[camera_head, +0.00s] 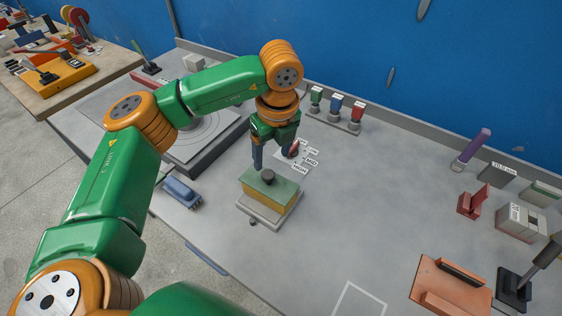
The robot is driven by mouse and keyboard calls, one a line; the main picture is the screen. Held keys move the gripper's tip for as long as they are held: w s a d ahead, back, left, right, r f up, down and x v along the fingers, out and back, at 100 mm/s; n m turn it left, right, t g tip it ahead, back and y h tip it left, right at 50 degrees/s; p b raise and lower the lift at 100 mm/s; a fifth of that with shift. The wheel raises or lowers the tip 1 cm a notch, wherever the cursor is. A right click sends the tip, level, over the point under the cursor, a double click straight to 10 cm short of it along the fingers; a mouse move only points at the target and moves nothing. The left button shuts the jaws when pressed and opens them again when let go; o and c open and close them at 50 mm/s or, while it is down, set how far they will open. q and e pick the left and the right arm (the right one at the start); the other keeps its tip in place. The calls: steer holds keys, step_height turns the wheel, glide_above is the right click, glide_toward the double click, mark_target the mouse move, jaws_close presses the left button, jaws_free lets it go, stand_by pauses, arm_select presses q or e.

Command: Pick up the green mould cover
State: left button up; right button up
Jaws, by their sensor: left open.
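The green mould cover (285,191) is a flat plate with a dark round knob (268,175) on top. It lies on a yellow block (262,198) in a grey mould base (262,214) near the middle of the table. My left gripper (272,160) points down just above and behind the knob in the picture. Its jaws are open with nothing between them, and they look apart from the cover. The exact height over the knob is hard to tell. My right gripper is not in view.
A blue object (181,192) lies left of the mould. A dial with labels (300,153) sits close behind it, and a rack of coloured items (335,110) stands further back. Red-brown fixtures (450,285) are at the lower right. The table right of the mould is clear.

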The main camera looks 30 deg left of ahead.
mark_target(268, 174)
arm_select(q)
steer(key=shift+a+f+p, duration=0.1)
steer(key=shift+f+p, duration=0.25)
steer(key=shift+f, duration=0.05)
steer(key=shift+s+a+f+p, duration=0.2)
steer(key=shift+s+f+p, duration=0.55)
steer(key=shift+f+p, duration=0.35)
step_height(268, 174, down, 3)
steer(key=shift+s+a+r+p, duration=0.1)
steer(key=shift+a+r+p, duration=0.05)
steer(key=shift+p, duration=0.2)
steer(key=shift+w+f, duration=0.2)
steer(key=shift+f, duration=0.1)
steer(key=shift+w+f, duration=0.1)
steer(key=shift+w, duration=0.1)
steer(key=shift+c, duration=0.5)
jaws_close()
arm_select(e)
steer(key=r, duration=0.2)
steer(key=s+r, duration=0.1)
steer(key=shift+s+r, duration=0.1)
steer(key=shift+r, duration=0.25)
